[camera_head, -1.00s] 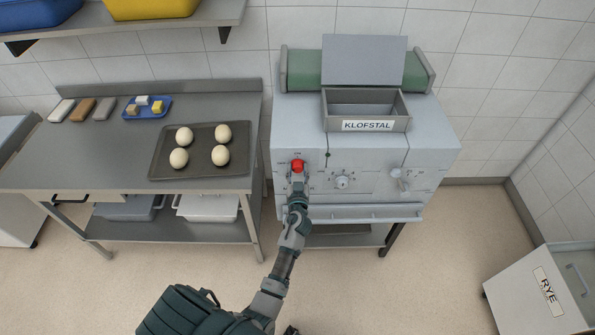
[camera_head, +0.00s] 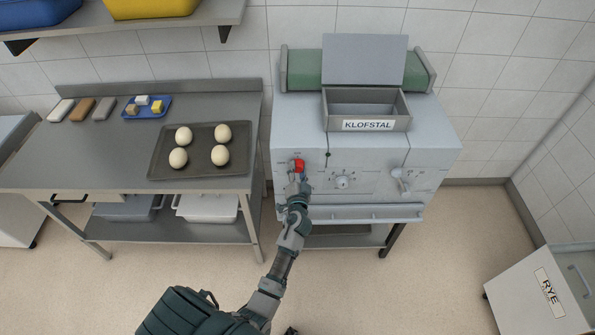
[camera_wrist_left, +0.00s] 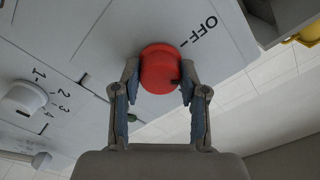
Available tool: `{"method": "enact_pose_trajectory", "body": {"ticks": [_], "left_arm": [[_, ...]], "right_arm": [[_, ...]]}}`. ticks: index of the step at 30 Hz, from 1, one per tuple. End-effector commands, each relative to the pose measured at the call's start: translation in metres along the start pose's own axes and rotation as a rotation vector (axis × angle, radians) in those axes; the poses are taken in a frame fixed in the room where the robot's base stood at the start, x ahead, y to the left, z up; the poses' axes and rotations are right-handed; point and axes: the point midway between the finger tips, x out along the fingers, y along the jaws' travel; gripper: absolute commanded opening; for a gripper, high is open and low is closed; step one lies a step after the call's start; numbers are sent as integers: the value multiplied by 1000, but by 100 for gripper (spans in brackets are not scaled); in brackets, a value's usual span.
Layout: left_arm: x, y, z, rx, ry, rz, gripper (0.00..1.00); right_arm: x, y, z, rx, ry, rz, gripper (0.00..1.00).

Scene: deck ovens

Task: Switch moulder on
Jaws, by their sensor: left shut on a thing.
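The moulder (camera_head: 365,150) is a pale grey machine with a green roller and a hopper marked KLOFSTAL. A red switch knob (camera_head: 299,165) sits at the left of its front panel. In the left wrist view the red knob (camera_wrist_left: 160,69) is close, with the OFF mark (camera_wrist_left: 202,29) beside it on the panel. My left gripper (camera_head: 299,177) is at the knob. Its two fingers (camera_wrist_left: 158,90) are shut on the knob, one on each side. The knob's pointer is not clear. My right gripper is not in view.
A numbered white dial (camera_head: 342,182) and a lever (camera_head: 404,180) are on the same panel. A rail (camera_head: 350,213) runs below. To the left, a steel table (camera_head: 115,165) carries a tray (camera_head: 160,152) of dough balls. A RYE bin (camera_head: 535,290) stands at the right.

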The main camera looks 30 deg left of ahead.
Motion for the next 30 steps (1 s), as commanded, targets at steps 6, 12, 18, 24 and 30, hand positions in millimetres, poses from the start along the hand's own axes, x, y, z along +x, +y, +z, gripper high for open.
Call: {"method": "enact_pose_trajectory", "body": {"ticks": [6,12,18,24,30], "left_arm": [[0,0,-2,207,3,2,8],[0,0,-1,393,2,3,8],[0,1,-1,558,3,3,8],[0,1,-1,681,3,3,8],[0,2,0,756,2,4,8]], "right_arm": [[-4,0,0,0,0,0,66],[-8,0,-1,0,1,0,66],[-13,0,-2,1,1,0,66],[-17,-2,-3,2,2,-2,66],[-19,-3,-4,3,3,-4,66]]}}
